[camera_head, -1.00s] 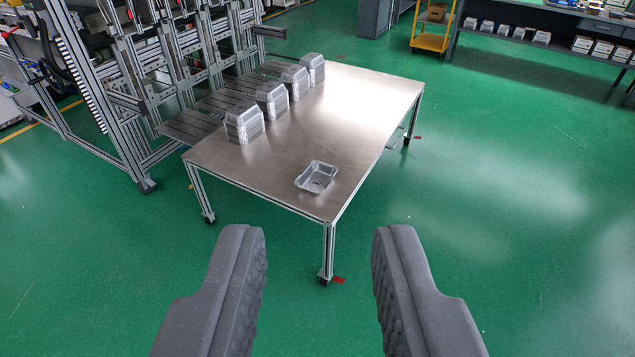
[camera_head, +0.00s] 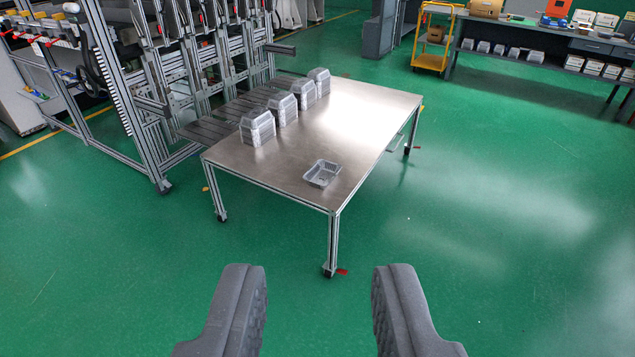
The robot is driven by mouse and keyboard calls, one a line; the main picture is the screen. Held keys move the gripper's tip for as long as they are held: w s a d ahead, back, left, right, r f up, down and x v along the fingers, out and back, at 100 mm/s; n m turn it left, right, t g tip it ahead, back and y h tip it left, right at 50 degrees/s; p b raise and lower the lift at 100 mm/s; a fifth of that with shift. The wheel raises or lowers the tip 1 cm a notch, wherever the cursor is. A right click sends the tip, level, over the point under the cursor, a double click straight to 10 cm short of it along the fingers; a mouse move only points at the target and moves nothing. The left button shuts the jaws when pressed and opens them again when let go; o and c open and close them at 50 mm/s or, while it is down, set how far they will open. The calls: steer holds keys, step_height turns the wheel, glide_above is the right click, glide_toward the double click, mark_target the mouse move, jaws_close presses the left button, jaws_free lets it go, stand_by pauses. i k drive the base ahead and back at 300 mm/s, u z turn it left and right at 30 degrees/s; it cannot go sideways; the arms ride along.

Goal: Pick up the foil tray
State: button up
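A single foil tray (camera_head: 323,173) lies upright, open side up, near the front right corner of the metal table (camera_head: 350,115). Several stacks of upside-down foil trays (camera_head: 258,128) stand in a row along the table's left side. My gripper (camera_head: 319,290) shows its two grey ridged fingers at the bottom of the view. The fingers are wide apart with only green floor between them. The gripper is empty and well short of the table and the tray.
An aluminium-frame machine (camera_head: 150,90) stands against the table's left side. A yellow cart (camera_head: 433,38) and a long shelf bench (camera_head: 540,48) are at the back right. The green floor in front and to the right is clear.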

mark_target(323, 172)
steer(key=u, duration=0.5)
steer(key=i, duration=2.7)
steer(key=z, duration=1)
steer(key=i, duration=0.55)
steer(key=z, duration=0.45)
